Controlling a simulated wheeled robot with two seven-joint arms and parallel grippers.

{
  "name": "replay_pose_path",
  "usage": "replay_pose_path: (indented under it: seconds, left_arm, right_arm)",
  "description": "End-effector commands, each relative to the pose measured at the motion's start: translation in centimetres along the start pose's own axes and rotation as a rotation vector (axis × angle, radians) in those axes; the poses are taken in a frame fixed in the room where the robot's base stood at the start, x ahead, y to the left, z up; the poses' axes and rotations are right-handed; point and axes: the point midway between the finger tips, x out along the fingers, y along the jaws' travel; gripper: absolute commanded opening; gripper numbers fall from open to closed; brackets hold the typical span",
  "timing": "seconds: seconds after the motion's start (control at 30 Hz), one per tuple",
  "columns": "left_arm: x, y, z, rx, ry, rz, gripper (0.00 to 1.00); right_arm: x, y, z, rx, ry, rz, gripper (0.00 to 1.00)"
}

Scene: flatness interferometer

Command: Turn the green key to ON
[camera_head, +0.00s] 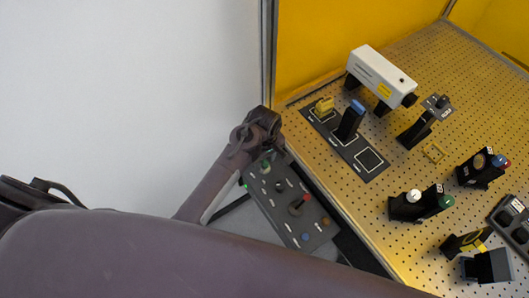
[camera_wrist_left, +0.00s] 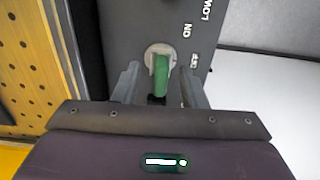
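The green key (camera_wrist_left: 161,76) sits in a round pale collar on a dark control panel (camera_wrist_left: 140,25), with its flat tab between the two fingers of my left gripper (camera_wrist_left: 161,70) in the left wrist view. A visible gap separates each finger from the key, so the gripper is open around it. White ON lettering is above right of the key, and another small label, probably OFF, is to its right. In the head view the key (camera_head: 265,168) is at the panel's upper left end, with my left gripper (camera_head: 264,150) right over it. My right gripper is not in view.
The panel (camera_head: 283,228) also carries a red-topped lever (camera_head: 300,204) and several buttons. To its right is a perforated metal table (camera_head: 365,205) holding a white box-shaped instrument (camera_head: 381,75), a black three-square base (camera_head: 343,150) and several black mounts. A yellow wall (camera_head: 350,25) stands behind.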

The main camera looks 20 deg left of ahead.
Motion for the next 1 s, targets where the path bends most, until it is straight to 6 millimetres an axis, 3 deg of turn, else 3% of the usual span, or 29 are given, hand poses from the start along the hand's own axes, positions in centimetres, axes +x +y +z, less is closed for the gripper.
replay_pose_path:
  seconds: [0.23,0.53,0.67,0.87,1.0]
  left_arm:
    - [0.13,-0.02,-0.02,0.0,0.0,0.0,0.38]
    - [0.11,-0.02,-0.02,0.0,0.0,0.0,0.0]
    - [0.1,-0.02,-0.01,-0.006,0.0,0.0,0.0]
    - [0.14,-0.01,0.01,-0.189,0.0,0.0,0.0]
    - [0.14,-0.02,-0.01,-0.212,0.0,0.0,0.0]
  right_arm:
    - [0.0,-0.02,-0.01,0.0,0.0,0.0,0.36]
    - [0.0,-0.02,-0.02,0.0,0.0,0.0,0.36]
    - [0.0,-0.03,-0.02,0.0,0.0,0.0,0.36]
    - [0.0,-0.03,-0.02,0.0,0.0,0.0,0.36]
    - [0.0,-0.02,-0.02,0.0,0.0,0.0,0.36]
